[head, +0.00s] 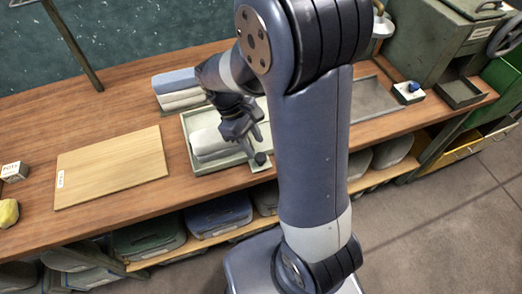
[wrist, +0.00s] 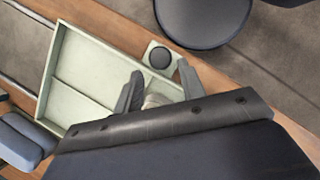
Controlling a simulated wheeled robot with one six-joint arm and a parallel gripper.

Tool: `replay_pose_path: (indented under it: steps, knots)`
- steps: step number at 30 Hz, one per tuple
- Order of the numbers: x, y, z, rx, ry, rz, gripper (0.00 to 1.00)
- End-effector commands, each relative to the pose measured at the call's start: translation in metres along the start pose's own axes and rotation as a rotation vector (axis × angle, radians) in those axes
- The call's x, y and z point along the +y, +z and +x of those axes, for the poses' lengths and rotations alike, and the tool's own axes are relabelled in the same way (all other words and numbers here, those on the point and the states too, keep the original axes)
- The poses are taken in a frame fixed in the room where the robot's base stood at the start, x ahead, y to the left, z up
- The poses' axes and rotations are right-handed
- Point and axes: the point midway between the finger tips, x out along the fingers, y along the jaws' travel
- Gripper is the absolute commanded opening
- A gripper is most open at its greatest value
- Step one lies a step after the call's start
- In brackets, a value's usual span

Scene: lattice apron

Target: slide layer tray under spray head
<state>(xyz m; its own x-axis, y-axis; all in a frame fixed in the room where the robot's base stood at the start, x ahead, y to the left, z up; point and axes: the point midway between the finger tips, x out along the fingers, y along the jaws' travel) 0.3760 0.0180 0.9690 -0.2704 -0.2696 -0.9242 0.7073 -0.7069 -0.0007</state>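The layer tray, a shallow pale green tray (head: 187,150), sits on the wooden bench and holds a pale, rounded slab (head: 212,146). A tab with a black round knob (head: 260,158) sticks out at its front right corner; the knob also shows in the wrist view (wrist: 160,57). My gripper (head: 243,133) is over the tray's right part, its fingers apart. In the wrist view my gripper (wrist: 160,82) is open beside the knob, which is not between the fingers. A white, lamp-shaped head (head: 382,27), likely the spray head, is at the upper right, partly hidden by my arm.
A grey recessed plate (head: 373,102) lies right of my arm, near a small box with a blue knob (head: 414,88). A wooden board (head: 112,166) lies left of the tray. Folded cloths (head: 178,88) lie behind it. A green machine (head: 435,45) stands at the right.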

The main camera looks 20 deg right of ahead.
Motion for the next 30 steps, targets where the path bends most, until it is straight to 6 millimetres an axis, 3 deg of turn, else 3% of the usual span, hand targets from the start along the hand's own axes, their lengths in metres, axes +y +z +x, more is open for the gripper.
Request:
replay_pose_path:
  steps: [3, 9, 20, 30]
  knots:
    - [0.000, 0.001, 0.022, -0.004, -0.003, 0.001, 0.39]
    - [0.000, 0.001, 0.043, -0.002, 0.000, 0.001, 0.39]
    - [0.000, 0.000, 0.048, 0.000, 0.000, 0.000, 0.39]
    - [0.000, 0.000, 0.048, 0.000, 0.000, 0.000, 0.11]
